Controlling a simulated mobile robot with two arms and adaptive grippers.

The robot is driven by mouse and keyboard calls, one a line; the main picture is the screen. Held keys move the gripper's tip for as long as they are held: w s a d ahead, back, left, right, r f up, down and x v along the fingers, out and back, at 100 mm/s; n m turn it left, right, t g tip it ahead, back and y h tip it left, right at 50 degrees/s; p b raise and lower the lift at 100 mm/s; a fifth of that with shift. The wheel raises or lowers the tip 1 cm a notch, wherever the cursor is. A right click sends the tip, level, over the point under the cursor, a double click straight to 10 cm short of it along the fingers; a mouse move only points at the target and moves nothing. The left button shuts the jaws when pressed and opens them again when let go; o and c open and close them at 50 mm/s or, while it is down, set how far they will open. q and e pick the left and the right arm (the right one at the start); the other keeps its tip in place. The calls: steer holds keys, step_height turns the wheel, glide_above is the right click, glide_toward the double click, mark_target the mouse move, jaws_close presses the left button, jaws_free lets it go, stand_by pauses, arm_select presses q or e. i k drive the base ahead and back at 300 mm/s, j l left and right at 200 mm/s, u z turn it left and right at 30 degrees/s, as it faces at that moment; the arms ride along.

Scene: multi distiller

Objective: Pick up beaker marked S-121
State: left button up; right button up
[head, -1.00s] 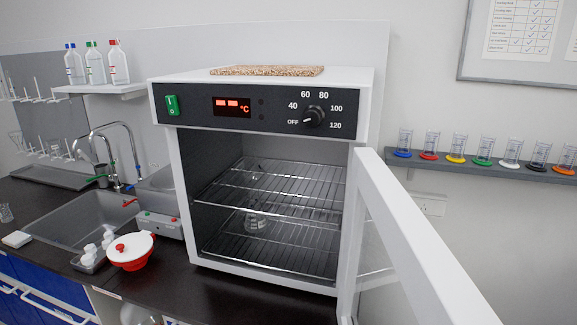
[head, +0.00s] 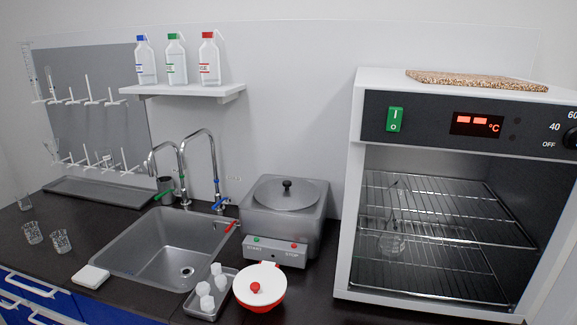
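A clear glass vessel (head: 391,240) stands inside the open oven (head: 345,240), seen through the wire racks; its marking cannot be read. Two small glass beakers (head: 32,233) and (head: 61,242) stand on the dark counter left of the sink. Another small glass (head: 24,202) stands farther back near the left edge. No marking S-121 is legible on any of them. Neither of my grippers shows in the head view.
A sink (head: 130,245) with two taps sits mid-counter. A lidded metal bath (head: 287,208), a red and white pot (head: 258,290) and a small tray (head: 190,312) stand between sink and oven. A shelf (head: 190,91) holds three wash bottles. A drying rack hangs left.

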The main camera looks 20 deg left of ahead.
mark_target(31, 230)
steer(key=j+z, duration=0.2)
steer(key=j, duration=0.6)
steer(key=k+j+z, duration=0.15)
steer(key=j, duration=0.6)
steer(key=i, duration=0.05)
